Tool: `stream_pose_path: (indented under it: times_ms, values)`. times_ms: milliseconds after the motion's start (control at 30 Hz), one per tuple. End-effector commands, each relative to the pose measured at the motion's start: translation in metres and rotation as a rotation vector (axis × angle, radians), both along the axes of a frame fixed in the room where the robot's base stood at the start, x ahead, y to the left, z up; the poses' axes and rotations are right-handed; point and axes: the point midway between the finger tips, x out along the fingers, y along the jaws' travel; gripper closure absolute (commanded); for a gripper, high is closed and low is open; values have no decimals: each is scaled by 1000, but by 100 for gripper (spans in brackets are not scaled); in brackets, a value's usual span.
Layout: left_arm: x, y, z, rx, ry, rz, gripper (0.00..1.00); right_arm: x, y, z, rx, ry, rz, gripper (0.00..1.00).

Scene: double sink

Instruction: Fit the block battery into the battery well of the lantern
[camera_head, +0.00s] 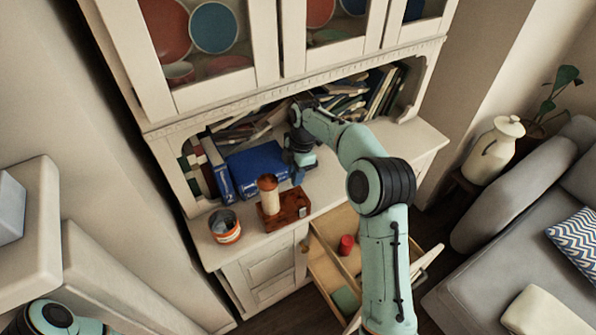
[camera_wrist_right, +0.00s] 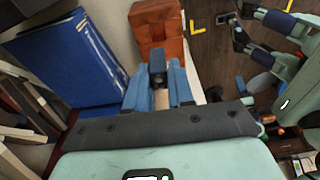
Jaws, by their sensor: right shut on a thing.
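The lantern (camera_head: 271,223) appears to be the red-brown box with a cream upright cylinder capped in orange-brown, standing on the cabinet counter. Its red-brown body also shows at the top of the right wrist view (camera_wrist_right: 158,28). My right gripper (camera_head: 298,178) is just behind and right of the lantern, low over the counter. In the right wrist view its blue fingers (camera_wrist_right: 157,85) are shut on a small dark block, apparently the block battery (camera_wrist_right: 157,69). The block is close to the lantern; I cannot tell if they touch. The battery well is not clearly visible. My left gripper is out of view.
A blue box (camera_head: 256,163) and leaning books stand behind, under the glazed cupboard. An orange-banded can (camera_head: 225,228) stands left of the lantern. An open drawer (camera_head: 326,270) below holds a red cylinder (camera_head: 346,244). The counter's right end (camera_head: 405,140) is clear.

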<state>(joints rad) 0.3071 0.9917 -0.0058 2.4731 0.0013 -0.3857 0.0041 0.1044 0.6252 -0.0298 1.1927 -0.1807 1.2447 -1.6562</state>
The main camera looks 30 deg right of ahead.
Motion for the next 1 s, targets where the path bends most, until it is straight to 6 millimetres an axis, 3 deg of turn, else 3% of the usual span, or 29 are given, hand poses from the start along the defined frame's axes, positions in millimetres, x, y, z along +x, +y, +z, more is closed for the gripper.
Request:
stream_pose_path:
  times_ms: [567,1000]
  values:
    - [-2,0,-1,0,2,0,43,-1,0,-5,0,0,16,100]
    - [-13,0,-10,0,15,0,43,-1,0,-42,0,2,15,100]
